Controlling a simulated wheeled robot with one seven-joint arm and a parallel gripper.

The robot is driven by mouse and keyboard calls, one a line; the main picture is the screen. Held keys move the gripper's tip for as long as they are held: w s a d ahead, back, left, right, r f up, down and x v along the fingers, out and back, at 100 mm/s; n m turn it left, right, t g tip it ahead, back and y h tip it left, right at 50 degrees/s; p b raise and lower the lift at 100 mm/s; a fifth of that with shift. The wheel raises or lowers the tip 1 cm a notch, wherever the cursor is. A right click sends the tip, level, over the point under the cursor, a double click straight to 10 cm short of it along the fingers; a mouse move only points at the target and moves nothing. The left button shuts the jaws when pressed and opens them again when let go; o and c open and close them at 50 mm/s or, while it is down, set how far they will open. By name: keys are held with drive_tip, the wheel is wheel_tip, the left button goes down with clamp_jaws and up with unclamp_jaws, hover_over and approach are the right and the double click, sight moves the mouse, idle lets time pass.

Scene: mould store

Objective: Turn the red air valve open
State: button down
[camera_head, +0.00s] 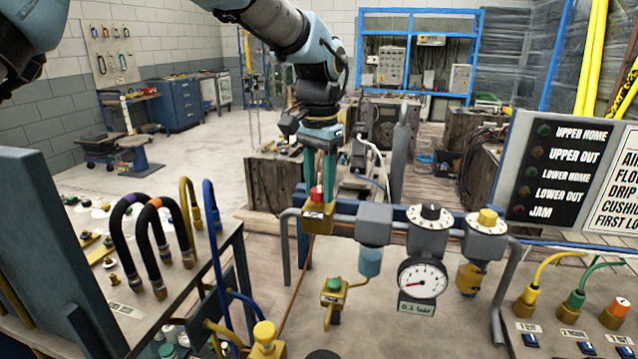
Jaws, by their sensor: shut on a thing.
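The red air valve (316,194) is a small red handle on a brass block (318,215) at the left end of the grey air line. My gripper (319,190) points straight down from above, its teal fingers shut on the red handle. The fingers cover much of the handle, so I cannot tell which way it is turned. To the right on the same line are a grey filter with a blue bowl (370,262), a black regulator knob (430,213) and a round gauge (422,281). The gauge needle sits low on its scale.
A yellow-topped unit (487,217) ends the line at right. A green-knobbed brass valve (333,288) stands below the red one. A bench with looped hoses (160,240) is at left. A label panel (552,170) stands at right. Open floor lies behind at left.

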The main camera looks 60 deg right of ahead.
sight(319, 189)
drive_tip(key=n, duration=0.7)
drive_tip(key=shift+p, duration=0.35)
drive_tip(key=n, duration=0.7)
drive_tip(key=shift+p, duration=0.3)
drive_tip(key=shift+c, duration=2.2)
unclamp_jaws()
drive_tip(key=shift+r, duration=0.1)
wheel_tip(319, 189, up, 11)
drive_tip(key=b, duration=0.2)
drive_tip(key=shift+b, duration=0.4)
drive_tip(key=shift+f, duration=0.2)
